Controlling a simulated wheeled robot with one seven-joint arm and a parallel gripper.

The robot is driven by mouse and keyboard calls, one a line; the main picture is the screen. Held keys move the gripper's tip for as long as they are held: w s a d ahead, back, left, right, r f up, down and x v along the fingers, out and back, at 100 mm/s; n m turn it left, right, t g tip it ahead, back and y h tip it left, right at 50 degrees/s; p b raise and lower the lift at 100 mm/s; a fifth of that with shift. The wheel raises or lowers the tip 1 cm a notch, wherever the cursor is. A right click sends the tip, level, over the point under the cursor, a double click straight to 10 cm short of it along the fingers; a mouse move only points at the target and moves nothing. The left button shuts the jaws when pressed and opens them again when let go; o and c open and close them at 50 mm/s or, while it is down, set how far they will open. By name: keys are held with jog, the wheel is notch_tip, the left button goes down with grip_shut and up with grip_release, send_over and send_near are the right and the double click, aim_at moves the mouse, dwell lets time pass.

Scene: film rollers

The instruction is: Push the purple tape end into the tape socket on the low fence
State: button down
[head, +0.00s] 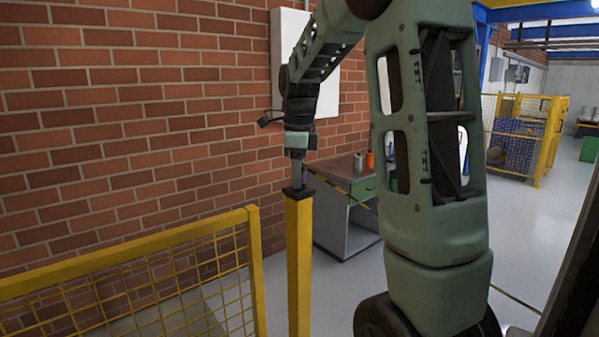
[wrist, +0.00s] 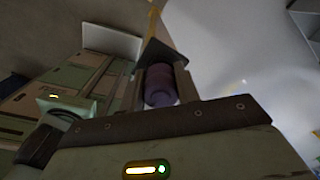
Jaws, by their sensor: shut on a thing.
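My gripper (head: 298,180) points down directly over the top of a yellow post. In the wrist view the purple tape end (wrist: 160,84), a rounded purple cylinder, sits between the fingers, and my gripper (wrist: 162,82) is shut on it. A dark cap (head: 298,194) tops the post; it appears to be the tape socket. It also shows in the wrist view just beyond the tape end (wrist: 164,52). The fingers hide most of the tape end in the head view. I cannot tell whether the tape end is inside the socket or only against it.
A yellow mesh fence (head: 140,280) stands left of the yellow post (head: 299,265). A grey-green workbench (head: 345,205) with bottles stands behind the post by the brick wall (head: 130,120). Open grey floor (head: 530,225) lies to the right.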

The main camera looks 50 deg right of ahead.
aim_at(300, 192)
jog(key=shift+g, duration=0.4)
jog(key=f, duration=0.3)
jog(key=s+f, duration=0.1)
jog(key=shift+a+f, duration=0.25)
jog(key=shift+a, duration=0.1)
jog(key=shift+y, duration=0.3)
jog(key=r+p, duration=0.2)
jog(key=p, duration=0.1)
jog(key=r+p, duration=0.1)
jog(key=r, duration=0.1)
jog(key=shift+w+d+p, duration=0.25)
jog(key=shift+w+p, duration=0.05)
jog(key=shift+w, duration=0.1)
jog(key=shift+w+d+r+p, duration=0.1)
jog(key=shift+w+r+p, duration=0.05)
jog(key=shift+r+p, duration=0.2)
jog(key=shift+r, duration=0.15)
